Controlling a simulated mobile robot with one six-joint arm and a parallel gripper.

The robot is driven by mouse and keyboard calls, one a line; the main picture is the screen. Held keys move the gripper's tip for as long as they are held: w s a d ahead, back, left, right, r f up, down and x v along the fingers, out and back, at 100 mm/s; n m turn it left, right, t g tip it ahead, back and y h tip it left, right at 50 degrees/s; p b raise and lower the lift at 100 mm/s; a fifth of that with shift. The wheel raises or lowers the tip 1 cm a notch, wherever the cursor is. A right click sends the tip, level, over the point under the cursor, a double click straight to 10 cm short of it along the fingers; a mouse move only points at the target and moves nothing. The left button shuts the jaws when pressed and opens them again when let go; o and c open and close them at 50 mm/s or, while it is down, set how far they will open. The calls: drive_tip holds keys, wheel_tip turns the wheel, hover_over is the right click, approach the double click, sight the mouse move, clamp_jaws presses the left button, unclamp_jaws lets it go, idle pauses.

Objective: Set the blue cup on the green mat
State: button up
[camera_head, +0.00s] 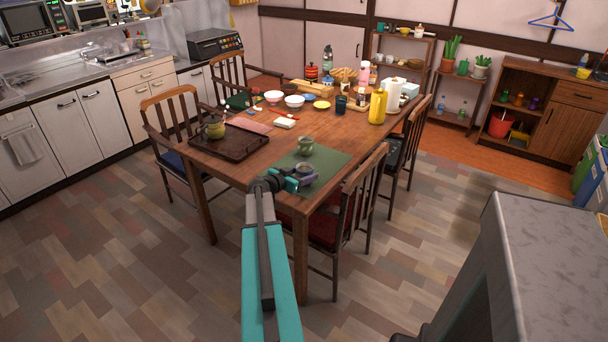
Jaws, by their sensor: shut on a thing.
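The green mat (335,160) lies at the near end of the wooden table. My gripper (294,181) is at the near edge of the mat in the picture, shut on a small blue-grey cup (307,177), which I take for the blue cup. The cup looks upright, over the mat's near part; I cannot tell whether it touches the mat. The gripper hides part of its left side.
A dark tray (232,148) with a teapot (215,127) is to the left. A yellow flask (377,106), a dark blue tumbler (341,106) and bowls stand farther back. A chair (362,200) is close on the right. The mat's right part is bare.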

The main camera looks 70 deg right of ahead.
drive_tip(key=shift+f, duration=0.1)
drive_tip(key=o, duration=1.2)
drive_tip(key=shift+c, duration=0.2)
drive_tip(key=shift+r, duration=0.2)
drive_tip(key=b+v, duration=0.2)
drive_tip(key=v, duration=0.9)
drive_tip(key=shift+a, duration=0.35)
drive_tip(key=shift+w+a, duration=0.1)
